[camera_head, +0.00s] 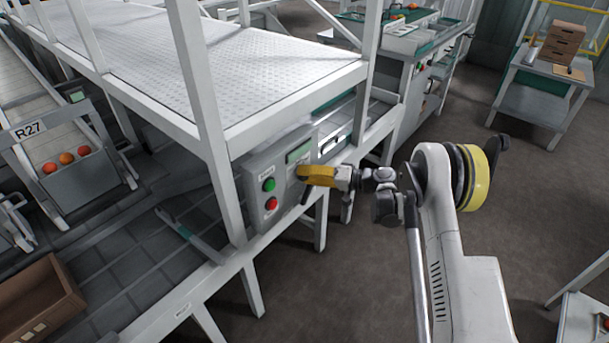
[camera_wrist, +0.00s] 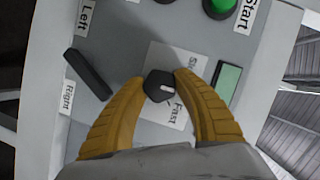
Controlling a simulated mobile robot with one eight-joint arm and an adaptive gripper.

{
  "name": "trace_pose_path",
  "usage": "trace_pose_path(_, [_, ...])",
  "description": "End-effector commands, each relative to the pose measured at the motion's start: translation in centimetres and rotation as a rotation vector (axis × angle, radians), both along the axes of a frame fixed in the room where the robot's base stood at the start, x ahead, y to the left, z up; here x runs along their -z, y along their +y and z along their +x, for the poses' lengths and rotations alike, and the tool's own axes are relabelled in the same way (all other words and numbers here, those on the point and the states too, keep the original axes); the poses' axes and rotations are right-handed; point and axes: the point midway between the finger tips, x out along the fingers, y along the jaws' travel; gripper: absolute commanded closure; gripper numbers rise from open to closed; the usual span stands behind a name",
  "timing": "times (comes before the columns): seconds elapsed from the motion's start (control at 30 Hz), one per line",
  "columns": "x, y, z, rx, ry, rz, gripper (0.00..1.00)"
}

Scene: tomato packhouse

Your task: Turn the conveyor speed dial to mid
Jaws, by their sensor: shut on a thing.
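The speed dial (camera_wrist: 159,86) is a small black knob on a white plate (camera_wrist: 178,58) on the grey control box (camera_head: 258,170). The plate's Slow and Fast labels are partly covered. The dial's pale mark points right in the wrist view, between the two labels. My gripper (camera_wrist: 160,84) has its yellow fingers shut on the dial from both sides. In the head view my gripper (camera_head: 304,174) reaches the box face from the right and hides the dial.
A black lever (camera_wrist: 88,75) between Left and Right labels is close to one finger. A green Start button (camera_wrist: 219,6), a green display (camera_wrist: 228,80) and a red button (camera_head: 271,204) share the panel. White frame posts (camera_head: 203,110) stand beside the box. Open floor lies right.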

Motion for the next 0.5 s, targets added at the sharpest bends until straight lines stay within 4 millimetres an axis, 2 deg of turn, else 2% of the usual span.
trace_pose_path(0.33, [-0.04, 0.09, 0.00, -0.001, 0.001, 0.002, 0.95])
trace_pose_path(0.37, [-0.04, 0.09, 0.00, -0.001, 0.001, 0.002, 0.56])
trace_pose_path(0.4, [-0.04, 0.09, 0.00, -0.001, 0.001, 0.002, 0.44])
trace_pose_path(0.5, [-0.03, 0.07, 0.00, 0.000, 0.001, 0.001, 0.41])
